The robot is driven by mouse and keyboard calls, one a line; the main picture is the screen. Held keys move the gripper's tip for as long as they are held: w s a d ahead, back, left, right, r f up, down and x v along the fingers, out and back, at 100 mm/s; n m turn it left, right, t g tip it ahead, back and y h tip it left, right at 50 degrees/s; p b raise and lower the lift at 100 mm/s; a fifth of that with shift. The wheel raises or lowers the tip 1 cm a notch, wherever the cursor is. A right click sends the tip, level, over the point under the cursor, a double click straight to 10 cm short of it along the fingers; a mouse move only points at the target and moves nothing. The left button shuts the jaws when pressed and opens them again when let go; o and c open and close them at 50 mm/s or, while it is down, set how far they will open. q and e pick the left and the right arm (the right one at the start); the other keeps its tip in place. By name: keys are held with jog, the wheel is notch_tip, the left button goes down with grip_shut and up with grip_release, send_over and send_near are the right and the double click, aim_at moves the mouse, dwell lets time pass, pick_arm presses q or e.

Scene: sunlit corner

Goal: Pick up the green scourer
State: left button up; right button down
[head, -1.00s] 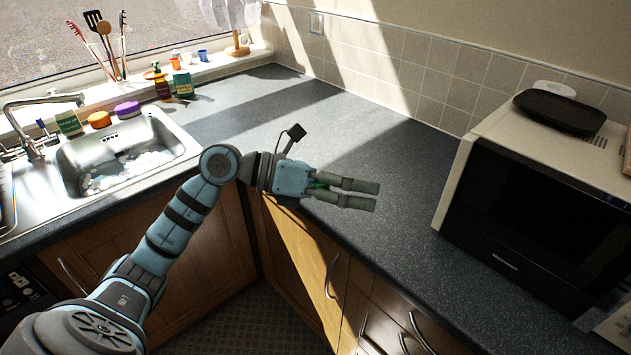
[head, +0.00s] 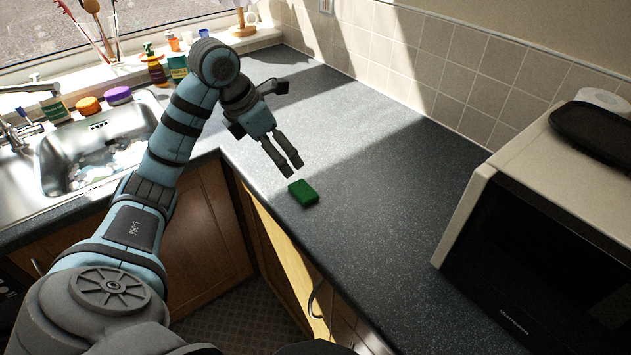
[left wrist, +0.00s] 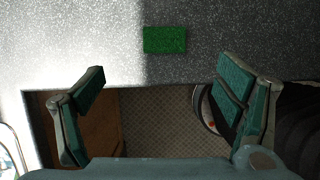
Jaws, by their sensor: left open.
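The green scourer (head: 303,193) lies flat on the dark worktop, close to its front edge. It also shows in the left wrist view (left wrist: 165,40), above the gap between the fingers and apart from them. My left gripper (head: 292,172) is open and empty, pointing down toward the worktop just behind the scourer in the head view. Its two fingers also show wide apart in the left wrist view (left wrist: 165,100). My right gripper is not in view.
A microwave (head: 540,230) with a black tray (head: 606,133) on top stands at the right. The sink (head: 95,150) is at the left, with bottles and tubs behind it. The worktop (head: 370,200) between them is clear.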

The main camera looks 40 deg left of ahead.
pick_arm(q)
jog(key=b, duration=0.2)
send_near(302, 191)
notch_tip(302, 191, down, 2)
jog(key=shift+w+a+f, duration=0.1)
jog(key=shift+a, duration=0.05)
jog(key=x, duration=0.6)
jog(key=shift+w+d, duration=0.25)
jog(key=shift+w, duration=0.1)
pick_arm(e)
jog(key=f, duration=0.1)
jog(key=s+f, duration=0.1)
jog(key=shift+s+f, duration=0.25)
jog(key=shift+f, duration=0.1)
pick_arm(q)
jog(key=c, duration=0.9)
